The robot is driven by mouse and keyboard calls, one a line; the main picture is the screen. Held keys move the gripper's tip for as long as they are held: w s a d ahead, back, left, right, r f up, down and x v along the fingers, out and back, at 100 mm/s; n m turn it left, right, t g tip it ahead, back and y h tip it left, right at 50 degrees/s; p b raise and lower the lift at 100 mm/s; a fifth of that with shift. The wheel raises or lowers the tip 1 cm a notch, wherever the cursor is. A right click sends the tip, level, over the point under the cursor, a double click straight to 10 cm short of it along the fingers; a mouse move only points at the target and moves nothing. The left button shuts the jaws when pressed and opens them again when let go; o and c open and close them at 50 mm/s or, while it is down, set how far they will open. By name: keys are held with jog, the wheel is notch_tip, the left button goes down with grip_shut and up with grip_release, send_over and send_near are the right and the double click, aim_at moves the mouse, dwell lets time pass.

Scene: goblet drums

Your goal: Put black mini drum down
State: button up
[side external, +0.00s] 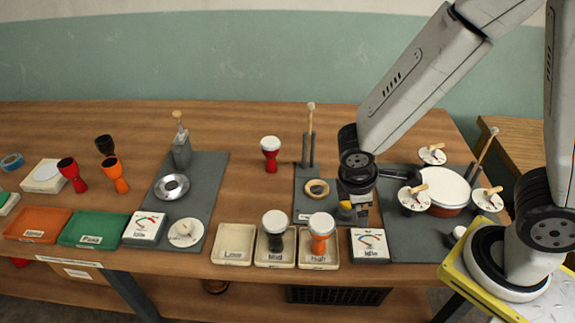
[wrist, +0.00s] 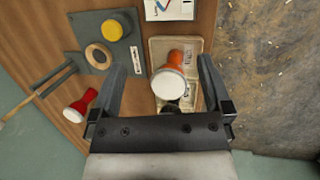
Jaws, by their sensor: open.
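The black mini drum (side external: 275,238) stands upright with its white head up in the tray (side external: 262,262) labelled Mid. My gripper (side external: 355,212) is open, to the right of the black drum and apart from it, near the yellow knob. In the wrist view my gripper (wrist: 165,65) has its fingers spread with nothing held between them. The orange drum (side external: 320,240) stands in the High tray (side external: 319,264); it also shows in the wrist view (wrist: 178,60). The black drum is mostly hidden there behind the gripper body.
An empty Low tray (side external: 233,258) is at left. A red drum (side external: 270,163) stands behind. A large drum (side external: 445,190) stands at right.

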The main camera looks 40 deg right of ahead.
jog(key=w+d+r+m+t+y, duration=0.1)
jog(key=d+r+m+t+y, duration=0.1)
jog(key=m, duration=0.7)
jog(key=shift+w+d+r+t+y, duration=0.4)
jog(key=shift+d+r+y, duration=0.3)
jog(key=shift+d+r, duration=0.6)
jog(key=shift+f, duration=0.15)
